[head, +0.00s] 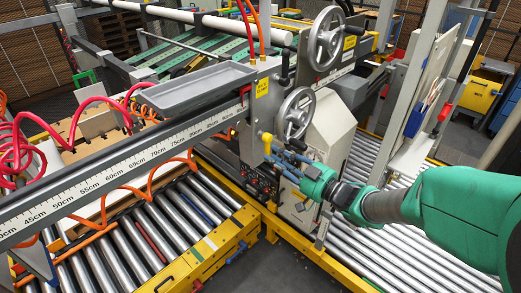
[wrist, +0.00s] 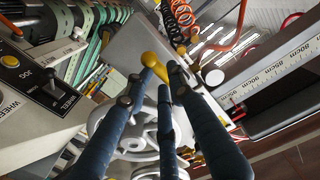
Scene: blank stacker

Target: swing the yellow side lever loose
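The yellow side lever (head: 266,141) sticks out from the machine's side, below the small handwheel. In the wrist view its yellow end (wrist: 153,66) is right at the fingertips. My gripper (head: 275,155) reaches it from the lower right, with blue fingers pointing at it. The tips overlap the lever in the picture, and contact cannot be made out. The lever's lower part is hidden behind the fingers.
The small handwheel (head: 295,113) is close above my fingers, and the large handwheel (head: 326,38) is higher up. The ruler rail (head: 110,165) runs to the left, with orange coiled hoses (head: 150,185) below. Roller conveyors (head: 365,210) lie below my arm.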

